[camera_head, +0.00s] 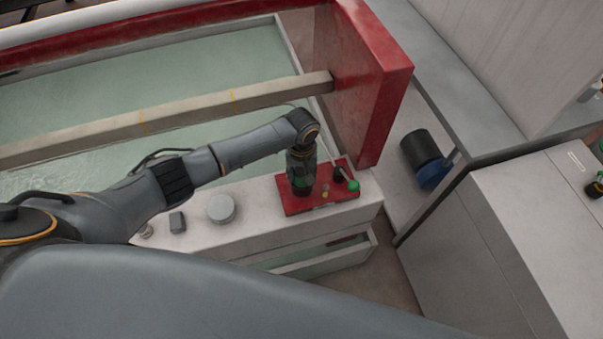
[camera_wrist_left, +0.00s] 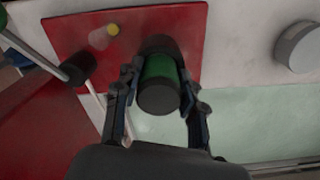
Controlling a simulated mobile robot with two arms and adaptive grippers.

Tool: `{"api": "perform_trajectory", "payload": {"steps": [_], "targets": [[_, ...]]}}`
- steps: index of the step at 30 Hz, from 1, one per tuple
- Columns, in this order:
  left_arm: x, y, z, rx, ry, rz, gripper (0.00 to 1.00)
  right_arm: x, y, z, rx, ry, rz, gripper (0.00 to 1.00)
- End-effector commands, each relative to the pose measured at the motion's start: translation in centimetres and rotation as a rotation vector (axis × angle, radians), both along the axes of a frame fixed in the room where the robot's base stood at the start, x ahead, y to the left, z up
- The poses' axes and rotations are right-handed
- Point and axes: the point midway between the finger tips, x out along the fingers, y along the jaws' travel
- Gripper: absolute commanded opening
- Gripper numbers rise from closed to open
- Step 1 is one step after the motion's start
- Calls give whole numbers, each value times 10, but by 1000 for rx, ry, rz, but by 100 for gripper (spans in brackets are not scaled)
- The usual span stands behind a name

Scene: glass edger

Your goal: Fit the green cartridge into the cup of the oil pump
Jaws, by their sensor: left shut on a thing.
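The green cartridge (camera_wrist_left: 160,68), a green cylinder with a dark near end, is between the two fingers of my left gripper (camera_wrist_left: 158,103) in the left wrist view. The gripper is shut on it. In the head view my left gripper (camera_head: 302,172) points down over the left part of a red plate (camera_head: 294,207). A dark round part (camera_wrist_left: 160,43) surrounds the far end of the cartridge at the plate. I cannot tell whether it is the pump's cup or the cartridge's own end, nor whether the cartridge is seated. My right gripper is not in view.
A round grey lid (camera_head: 221,209) lies on the pale ledge. A red wall (camera_head: 366,90) rises behind. A dark motor (camera_head: 424,153) stands at right.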

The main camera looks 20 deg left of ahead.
Motion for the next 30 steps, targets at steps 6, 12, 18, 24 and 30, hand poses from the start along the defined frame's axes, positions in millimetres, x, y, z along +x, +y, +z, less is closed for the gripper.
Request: {"api": "perform_trajectory", "payload": {"steps": [6, 12, 18, 24, 30], "targets": [[0, 0, 0, -1, 0, 0, 67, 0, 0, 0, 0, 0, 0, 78], [0, 0, -1, 0, 0, 0, 67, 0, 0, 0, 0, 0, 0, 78], [0, -1, 12, -2, -1, -1, 67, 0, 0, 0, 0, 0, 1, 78], [1, 0, 51, -2, -5, -2, 67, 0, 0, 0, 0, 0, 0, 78], [1, -1, 92, -2, -4, -2, 67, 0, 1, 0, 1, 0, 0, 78]]}}
